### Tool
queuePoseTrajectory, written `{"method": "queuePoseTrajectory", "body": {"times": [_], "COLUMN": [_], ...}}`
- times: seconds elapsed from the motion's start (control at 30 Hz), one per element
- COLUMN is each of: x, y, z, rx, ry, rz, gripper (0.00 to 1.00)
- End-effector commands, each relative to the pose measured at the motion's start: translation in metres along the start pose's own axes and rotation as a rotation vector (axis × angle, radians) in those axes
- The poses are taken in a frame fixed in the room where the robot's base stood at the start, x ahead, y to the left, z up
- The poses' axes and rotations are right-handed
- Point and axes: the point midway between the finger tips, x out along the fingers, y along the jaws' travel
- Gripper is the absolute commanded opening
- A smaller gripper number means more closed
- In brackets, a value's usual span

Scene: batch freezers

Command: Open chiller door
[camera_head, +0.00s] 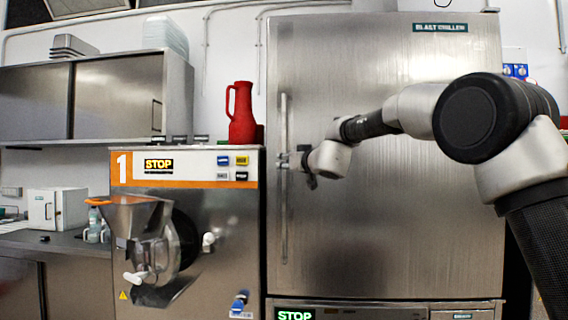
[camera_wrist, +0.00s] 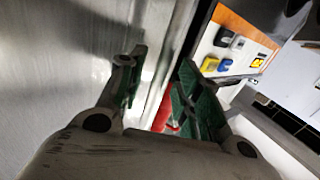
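The chiller door (camera_head: 400,215) is a tall brushed-steel panel, shut, with a "BLAST CHILLER" label (camera_head: 440,27) at the top. Its long vertical bar handle (camera_head: 284,225) runs along the door's left edge. My gripper (camera_head: 290,161) is at the handle, a little above its mid-height. In the wrist view my gripper (camera_wrist: 160,88) has its two green-padded fingers apart. A bright metal strip that looks like the handle runs between them, with the door's steel face (camera_wrist: 60,60) to the left. I cannot tell whether either finger touches the handle.
An orange-and-steel machine marked 1 (camera_head: 185,230) stands close to the left of the chiller, with a red jug (camera_head: 242,115) on top. A wall cabinet (camera_head: 110,95) and a counter with a white box (camera_head: 57,208) are farther left. A control panel (camera_head: 385,312) lies below the door.

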Motion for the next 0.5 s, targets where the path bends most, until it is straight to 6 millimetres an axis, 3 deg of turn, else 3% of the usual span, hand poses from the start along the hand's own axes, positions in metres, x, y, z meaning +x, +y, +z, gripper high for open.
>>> {"method": "queuePoseTrajectory", "body": {"times": [0.2, 0.5], "x": [0.020, 0.024], "y": [-0.001, 0.000], "z": [0.001, 0.000], "rx": [0.000, 0.001], "ry": [-0.001, 0.001], "rz": [-0.001, -0.001], "gripper": [0.35, 0.35]}}
